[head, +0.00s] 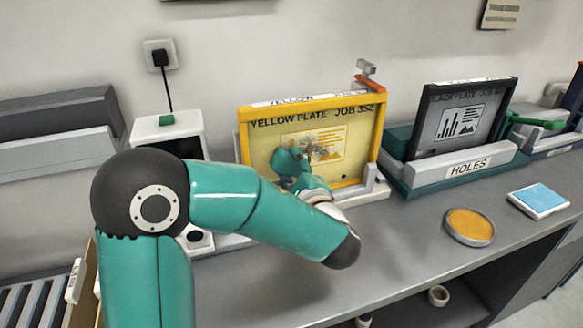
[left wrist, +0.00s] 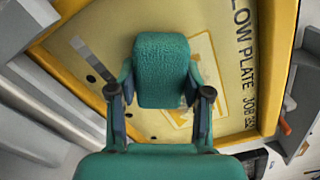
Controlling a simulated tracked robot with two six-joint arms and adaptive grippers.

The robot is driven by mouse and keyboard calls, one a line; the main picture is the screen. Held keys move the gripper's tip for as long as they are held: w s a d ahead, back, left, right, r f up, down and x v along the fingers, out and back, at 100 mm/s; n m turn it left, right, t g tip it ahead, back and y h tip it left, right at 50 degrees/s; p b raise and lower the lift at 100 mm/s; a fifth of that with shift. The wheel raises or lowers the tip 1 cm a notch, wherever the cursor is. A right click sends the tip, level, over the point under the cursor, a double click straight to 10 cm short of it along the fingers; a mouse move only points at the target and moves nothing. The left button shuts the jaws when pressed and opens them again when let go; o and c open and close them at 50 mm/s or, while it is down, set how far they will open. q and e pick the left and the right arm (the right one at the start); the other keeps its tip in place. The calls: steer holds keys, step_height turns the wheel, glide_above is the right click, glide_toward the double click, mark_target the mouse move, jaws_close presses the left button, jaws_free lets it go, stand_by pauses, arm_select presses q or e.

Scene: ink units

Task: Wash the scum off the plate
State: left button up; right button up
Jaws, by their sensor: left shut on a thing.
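The yellow plate (head: 262,152) stands upright in a holder against the wall, with a bright yellow frame and printed "YELLOW PLATE JOB" lettering. A dark, speckled scum patch (head: 325,147) lies over its printed drawing near the middle. My left gripper (head: 293,168) is in front of the plate, just below and left of the patch. In the left wrist view it is shut on a teal textured sponge (left wrist: 162,68), which faces the plate's surface (left wrist: 110,35). I cannot tell whether the sponge touches the plate. The sponge hides part of the surface there. My right gripper is not in view.
A black plate (head: 440,140) stands in a holder labelled "HOLES" to the right. A round tin with an orange top (head: 470,225) and a blue pad (head: 541,198) lie on the grey bench (head: 415,240). A white box (head: 160,130) stands left of the yellow plate.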

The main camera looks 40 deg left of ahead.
arm_select(q)
steer(key=shift+w+a, duration=0.15)
steer(key=shift+a, duration=0.2)
